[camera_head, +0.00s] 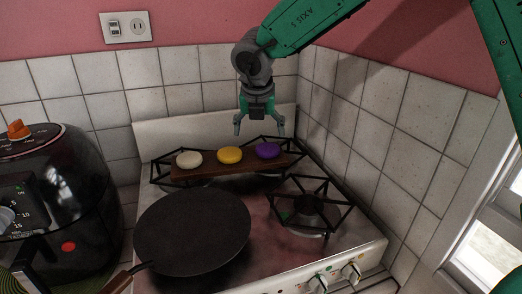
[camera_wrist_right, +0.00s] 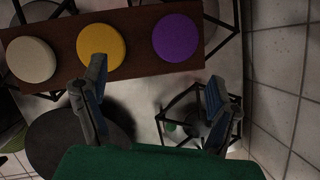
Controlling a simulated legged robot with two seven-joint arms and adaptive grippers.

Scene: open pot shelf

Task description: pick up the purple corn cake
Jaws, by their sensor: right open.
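The purple corn cake (camera_head: 267,150) is a round, flat disc at the right end of a brown wooden board (camera_head: 222,169). The board rests across the back burners of the stove. My right gripper (camera_head: 259,128) is open and empty, above and apart from the cakes, close over the purple one. In the right wrist view the purple cake (camera_wrist_right: 178,38) lies at the top, beyond my open fingers (camera_wrist_right: 155,95). A yellow cake (camera_head: 229,155) sits in the middle of the board and a white cake (camera_head: 189,158) at its left end. My left gripper is not in view.
A dark flat pan (camera_head: 193,231) covers the front left burner. The front right burner (camera_head: 308,208) is bare. A black air fryer (camera_head: 55,200) stands at the left. Tiled walls close in behind and at the right of the stove.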

